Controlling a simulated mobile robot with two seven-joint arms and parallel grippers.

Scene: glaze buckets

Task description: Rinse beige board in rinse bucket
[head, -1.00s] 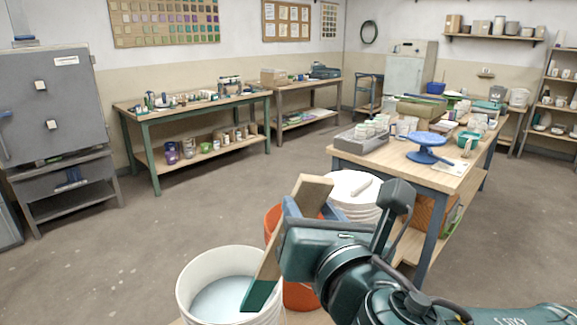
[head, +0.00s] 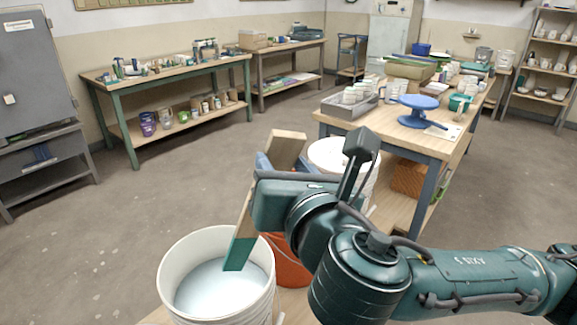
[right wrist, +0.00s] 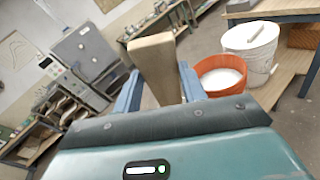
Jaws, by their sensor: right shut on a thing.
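My right gripper (head: 280,166) is shut on the beige board (head: 288,146), a flat wooden piece with a teal lower end. The board is tilted, its teal end over the far right part of a white bucket (head: 172,300) of pale liquid. I cannot tell whether that end touches the liquid. In the right wrist view the board (right wrist: 155,65) stands between the blue fingers (right wrist: 160,90). No label shows which bucket is the rinse bucket. My left gripper is not in view.
An orange bucket (head: 290,268) stands just behind the white one, partly hidden by my arm; whitish liquid shows in it in the wrist view (right wrist: 220,78). A white bucket with a stick across its top (head: 325,150) stands beyond. A worktable (head: 440,150) is at right; open floor lies left.

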